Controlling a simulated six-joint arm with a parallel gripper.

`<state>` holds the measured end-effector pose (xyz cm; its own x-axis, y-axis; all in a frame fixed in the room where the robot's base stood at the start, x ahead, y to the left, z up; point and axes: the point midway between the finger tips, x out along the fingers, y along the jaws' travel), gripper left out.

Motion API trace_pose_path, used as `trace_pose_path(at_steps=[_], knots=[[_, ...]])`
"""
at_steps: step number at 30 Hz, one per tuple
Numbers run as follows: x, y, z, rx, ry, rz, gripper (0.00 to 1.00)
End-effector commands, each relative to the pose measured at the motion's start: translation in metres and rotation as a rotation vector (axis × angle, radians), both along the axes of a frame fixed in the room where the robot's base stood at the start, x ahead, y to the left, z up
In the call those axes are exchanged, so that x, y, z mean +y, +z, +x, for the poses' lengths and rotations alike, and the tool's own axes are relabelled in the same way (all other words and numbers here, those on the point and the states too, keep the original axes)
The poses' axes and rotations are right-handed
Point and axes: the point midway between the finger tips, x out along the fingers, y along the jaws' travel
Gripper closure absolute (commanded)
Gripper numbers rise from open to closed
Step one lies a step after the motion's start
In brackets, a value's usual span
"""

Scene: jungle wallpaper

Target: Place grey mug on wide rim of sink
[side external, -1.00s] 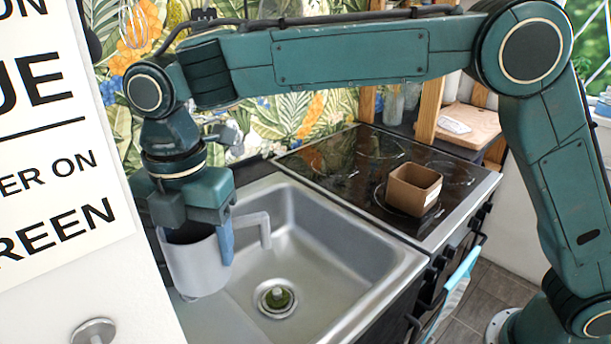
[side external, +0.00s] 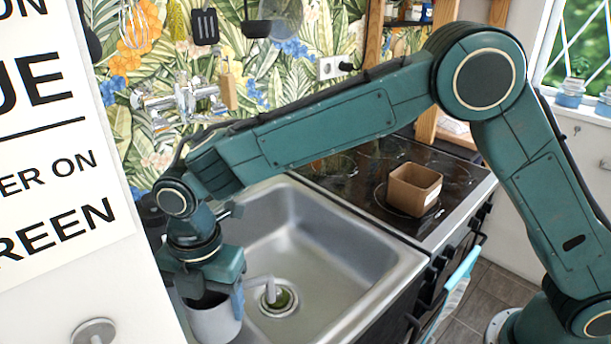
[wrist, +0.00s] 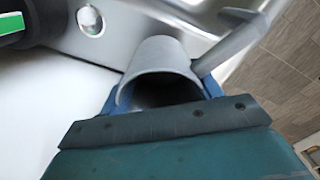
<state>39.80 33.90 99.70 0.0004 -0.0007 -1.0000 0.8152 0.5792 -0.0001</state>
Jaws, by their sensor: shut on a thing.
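The grey mug (side external: 215,322) is held upright by my gripper (side external: 215,296) at the lower left of the side view, over or on the wide left rim of the sink (side external: 335,318). My gripper is shut on the mug's wall from above, and the mug's handle points right toward the basin. In the wrist view the mug (wrist: 160,60) sits between my blue fingers, with its dark inside partly hidden by the gripper. I cannot tell whether its base touches the rim.
A brown square pot (side external: 414,189) stands on the black stovetop (side external: 345,185) to the right of the sink. The faucet (side external: 178,98) is on the back wall. A white panel with large lettering (side external: 45,130) stands close at left. The basin holds only its drain (side external: 279,300).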

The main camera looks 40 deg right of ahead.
Motion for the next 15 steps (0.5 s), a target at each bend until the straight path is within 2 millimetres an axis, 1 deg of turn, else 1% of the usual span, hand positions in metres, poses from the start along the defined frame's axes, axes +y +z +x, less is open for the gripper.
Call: trace_pose_path(at_steps=[9, 12, 15], knots=[[0.0, -0.033, 0.0, 0.001, 0.0, -0.001, 0.67], [0.0, -0.039, 0.0, 0.001, 0.0, -0.001, 0.67], [0.0, -0.04, 0.0, 0.0, 0.0, 0.0, 0.67]])
